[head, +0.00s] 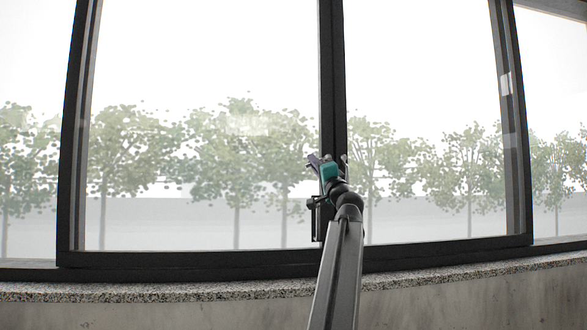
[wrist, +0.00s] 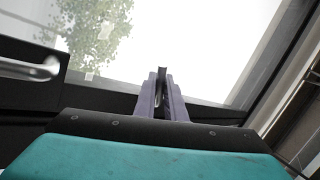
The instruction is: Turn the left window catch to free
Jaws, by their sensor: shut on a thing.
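The window fills the head view, with a dark central frame (head: 331,75) between two panes. My gripper (head: 315,161) is at this central frame, a little below mid-height. In the wrist view my gripper (wrist: 161,88) has its two grey fingers close together on a thin dark piece (wrist: 162,71), which appears to be the left window catch. Its body and turn angle are mostly hidden by the fingers. A dark fitting (head: 317,214) shows on the frame just below my gripper in the head view.
A pale metal handle (wrist: 32,68) on a dark frame lies left of my fingers in the wrist view. A small pale piece (head: 344,160) shows right of my gripper. A speckled stone sill (head: 180,292) runs below the window.

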